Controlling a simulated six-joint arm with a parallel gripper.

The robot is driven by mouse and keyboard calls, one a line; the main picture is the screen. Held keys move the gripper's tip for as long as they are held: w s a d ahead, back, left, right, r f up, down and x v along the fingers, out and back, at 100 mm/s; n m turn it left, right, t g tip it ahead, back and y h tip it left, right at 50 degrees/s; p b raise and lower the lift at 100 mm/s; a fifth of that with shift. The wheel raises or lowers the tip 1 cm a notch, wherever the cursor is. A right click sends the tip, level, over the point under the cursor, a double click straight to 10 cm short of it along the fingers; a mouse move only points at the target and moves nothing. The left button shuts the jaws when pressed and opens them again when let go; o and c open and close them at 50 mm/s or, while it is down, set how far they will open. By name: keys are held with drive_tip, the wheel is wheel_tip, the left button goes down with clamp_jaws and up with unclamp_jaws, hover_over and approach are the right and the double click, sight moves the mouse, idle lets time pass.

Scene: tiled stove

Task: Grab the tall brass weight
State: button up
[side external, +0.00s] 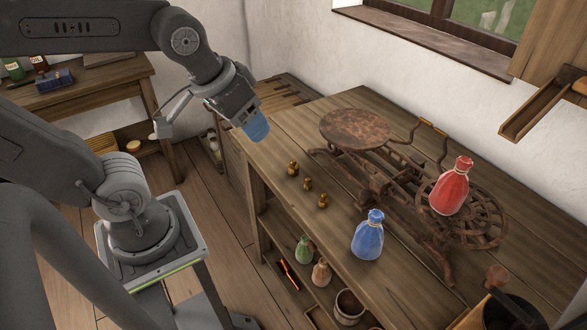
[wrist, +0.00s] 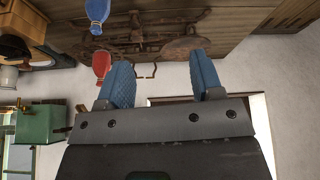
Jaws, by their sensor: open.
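Three small brass weights stand in a row near the front left edge of the wooden table in the side view: one at the back left (side external: 293,169), one in the middle (side external: 308,184) and one at the front right (side external: 323,201). The back left one looks the largest; at this size I cannot be sure which is tallest. My gripper (side external: 256,129), with blue fingers, hangs above and left of them, apart from them. In the wrist view my gripper (wrist: 163,76) is open, with nothing between its fingers. I cannot make out the weights there.
A rusty balance scale (side external: 357,131) stands on the wooden table (side external: 290,130), right of the weights. A red sack (side external: 450,188) sits on its right pan. A blue sack (side external: 368,236) stands in front. A lower shelf holds small bottles (side external: 304,249). A window (side external: 450,25) is behind.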

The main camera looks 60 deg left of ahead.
drive_tip(key=w+a+f+n+g+y, duration=0.1)
drive_tip(key=w+a+f+n+g, duration=0.3)
drive_tip(key=w+n, duration=0.5)
drive_tip(key=n+g+y, duration=0.1)
drive_tip(key=n+y, duration=0.1)
drive_tip(key=n, duration=0.5)
approach(293, 161)
drive_tip(key=x, duration=0.6)
drive_tip(key=shift+f, duration=0.45)
drive_tip(key=shift+x, duration=2.6)
drive_tip(key=shift+w, duration=0.1)
drive_tip(key=shift+c, duration=0.3)
drive_tip(key=c, duration=1)
drive_tip(key=shift+r, duration=0.15)
